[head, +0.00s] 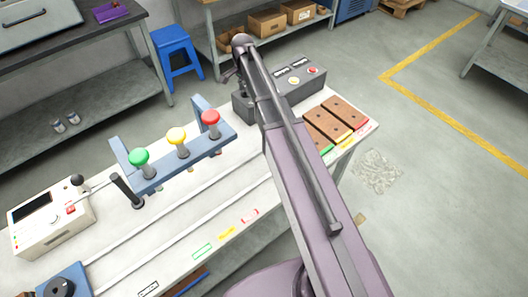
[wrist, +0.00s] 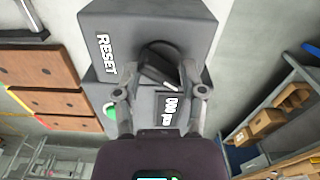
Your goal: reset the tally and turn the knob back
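A grey control box (head: 306,84) stands at the far edge of the white bench. In the wrist view, the box (wrist: 110,15) carries the word RESET, a round black knob (wrist: 153,52) and a small counter window (wrist: 170,110), whose digits look like zeros but are hard to read. My gripper (wrist: 160,85) is over this face, its fingers spread, one to each side of the knob and counter. It looks empty; I cannot tell whether the fingertips touch the knob. In the head view my arm hides part of the box and most of my gripper.
A rack with green, yellow and red ball-topped levers (head: 180,150) stands left of my arm. A white meter box (head: 50,218) and a blue unit with a black dial (head: 62,287) are further left. Wooden blocks (head: 326,124) lie right of my arm. The bench's front strip is mostly clear.

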